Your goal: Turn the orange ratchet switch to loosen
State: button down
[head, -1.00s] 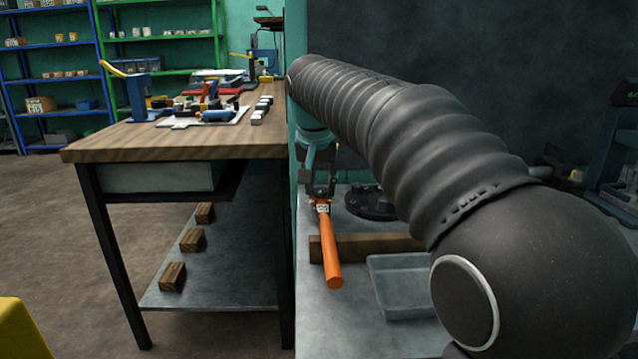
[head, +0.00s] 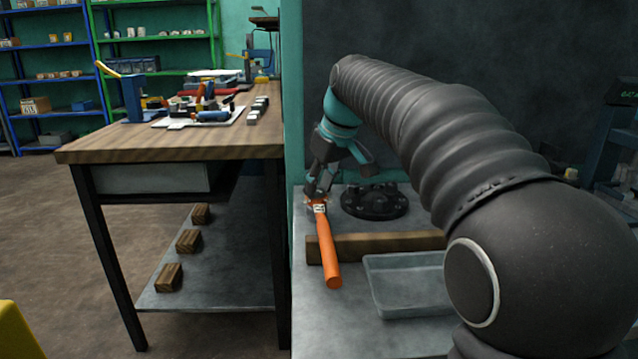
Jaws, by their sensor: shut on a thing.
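The orange ratchet has a long orange handle (head: 327,250) that points toward me. Its far end, with a small white label (head: 319,208), is at my gripper. My gripper (head: 314,188) is dark grey and tilted, with its fingers reaching down to the orange ratchet switch at that far end. The fingers are shut on it, but they and the ratchet head largely hide the switch, so its position cannot be read.
A dark round flange (head: 374,203) stands right of the gripper. A wooden workbench (head: 170,142) with tools is at the left.

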jog(key=shift+n, duration=0.5)
jog(key=shift+g, duration=0.3)
jog(key=c, duration=0.8)
grip_release()
jog(key=v, duration=1.2)
jog(key=shift+d+f, duration=0.1)
jog(key=shift+d, duration=0.15)
